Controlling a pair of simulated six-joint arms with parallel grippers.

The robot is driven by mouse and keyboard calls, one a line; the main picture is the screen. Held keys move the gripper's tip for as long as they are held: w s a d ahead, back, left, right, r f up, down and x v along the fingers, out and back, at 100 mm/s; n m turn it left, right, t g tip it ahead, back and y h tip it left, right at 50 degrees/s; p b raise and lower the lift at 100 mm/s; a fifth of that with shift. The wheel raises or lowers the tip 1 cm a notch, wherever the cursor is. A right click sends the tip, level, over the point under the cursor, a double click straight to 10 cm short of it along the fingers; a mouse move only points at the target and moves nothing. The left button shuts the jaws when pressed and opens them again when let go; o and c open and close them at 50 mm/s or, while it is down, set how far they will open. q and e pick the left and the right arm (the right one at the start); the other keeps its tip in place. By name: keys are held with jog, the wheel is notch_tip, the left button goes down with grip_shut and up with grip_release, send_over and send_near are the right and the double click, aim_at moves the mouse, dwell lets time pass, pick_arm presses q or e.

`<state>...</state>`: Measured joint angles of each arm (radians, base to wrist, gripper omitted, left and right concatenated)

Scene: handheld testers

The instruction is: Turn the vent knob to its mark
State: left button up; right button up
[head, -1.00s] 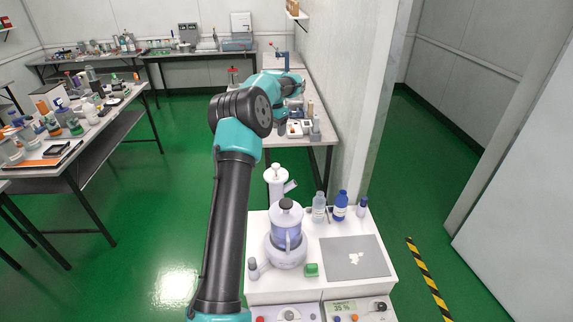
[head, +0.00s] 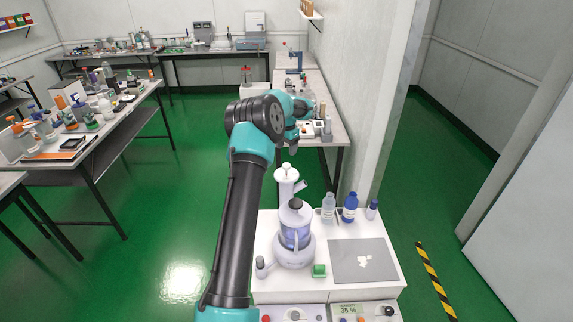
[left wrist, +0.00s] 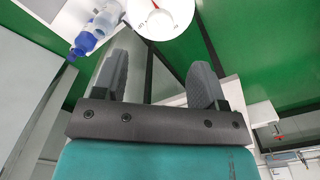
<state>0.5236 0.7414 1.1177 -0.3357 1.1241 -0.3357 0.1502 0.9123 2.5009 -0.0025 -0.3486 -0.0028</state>
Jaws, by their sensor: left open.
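In the left wrist view, a round white dial face (left wrist: 168,25) with dark marks and a red pointer is cut off by the top edge. A white stand with a round white top (head: 286,172) is at the back of the white cart in the head view. I cannot tell for sure whether it is the same part, or which part is the vent knob. My left gripper (head: 292,148) points down beyond the cart's back edge, apart from the stand. Its two grey fingers (left wrist: 160,72) are open and empty in the left wrist view. My right gripper is not in view.
The cart holds a lidded jar (head: 294,240), a green block (head: 319,271), bottles (head: 350,208) and a grey mat (head: 350,255). Its front has a humidity display (head: 348,309) and a dark knob (head: 388,311). A wall (head: 370,110) stands behind on the right. Green floor (head: 170,215) is clear at left.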

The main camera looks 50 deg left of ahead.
aim_at(286, 165)
pick_arm(q)
notch_tip(286, 165, down, 8)
jog(key=shift+f, duration=0.25)
jog(key=c, duration=0.9)
